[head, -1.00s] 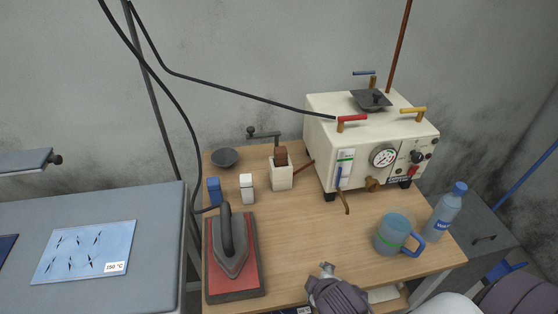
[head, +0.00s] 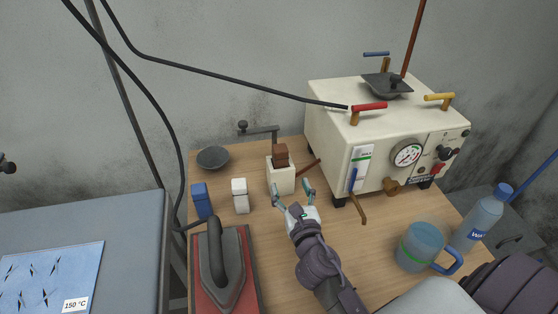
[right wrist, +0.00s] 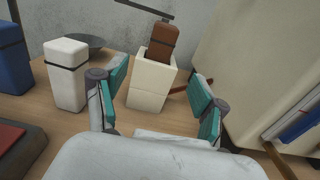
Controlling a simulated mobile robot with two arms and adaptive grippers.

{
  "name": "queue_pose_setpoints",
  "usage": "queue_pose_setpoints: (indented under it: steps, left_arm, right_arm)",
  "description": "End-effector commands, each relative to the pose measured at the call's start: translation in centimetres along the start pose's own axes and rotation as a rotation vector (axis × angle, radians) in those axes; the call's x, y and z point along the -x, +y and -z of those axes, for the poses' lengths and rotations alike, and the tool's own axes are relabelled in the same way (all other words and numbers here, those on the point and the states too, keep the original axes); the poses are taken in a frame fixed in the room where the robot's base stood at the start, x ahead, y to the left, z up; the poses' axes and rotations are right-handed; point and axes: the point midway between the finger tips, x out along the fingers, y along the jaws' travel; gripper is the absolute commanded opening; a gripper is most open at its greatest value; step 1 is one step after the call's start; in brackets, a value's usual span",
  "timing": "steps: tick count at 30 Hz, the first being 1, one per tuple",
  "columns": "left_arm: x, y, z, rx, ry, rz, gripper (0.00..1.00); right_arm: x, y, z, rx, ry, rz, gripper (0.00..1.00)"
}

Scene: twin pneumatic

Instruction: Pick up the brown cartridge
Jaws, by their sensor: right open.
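The brown cartridge (head: 280,154) stands upright in the top of a cream holder block (head: 281,178) on the wooden table. In the right wrist view the brown cartridge (right wrist: 161,42) has a dark band and sticks out of the block (right wrist: 147,92), its lower part hidden inside. My right gripper (head: 292,197) is open and empty, just in front of the block. In the right wrist view its teal-padded fingers (right wrist: 160,98) stand apart, one to each side of the block in the picture. My left gripper is not in view.
A white cartridge (head: 240,196) and a blue cartridge (head: 202,201) stand left of the block. An iron (head: 225,265) rests on a red mat at front left. A cream machine (head: 335,150) with a gauge stands right; a blue mug (head: 422,247) and water bottle (head: 480,218) are front right.

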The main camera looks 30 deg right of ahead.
Motion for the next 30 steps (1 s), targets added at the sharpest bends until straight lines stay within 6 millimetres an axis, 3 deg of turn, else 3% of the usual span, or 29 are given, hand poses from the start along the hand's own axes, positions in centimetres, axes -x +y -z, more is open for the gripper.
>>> queue_pose_setpoints:
  steps: [7, 14, 24, 30]
  left_arm:
    - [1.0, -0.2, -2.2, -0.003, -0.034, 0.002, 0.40]
    - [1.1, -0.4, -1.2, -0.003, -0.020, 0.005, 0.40]
    - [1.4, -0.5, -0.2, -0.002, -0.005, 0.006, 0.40]
    - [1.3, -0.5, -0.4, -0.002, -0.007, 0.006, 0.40]
  right_arm:
    - [-4.8, 0.0, -0.3, -0.004, -0.001, 0.001, 0.71]
    - [-6.6, -0.1, -0.1, -0.006, 0.000, 0.002, 0.71]
    - [-11.2, -0.1, -0.1, -0.007, 0.001, 0.003, 0.71]
    - [-11.7, -0.1, 0.0, -0.007, 0.002, 0.001, 0.71]
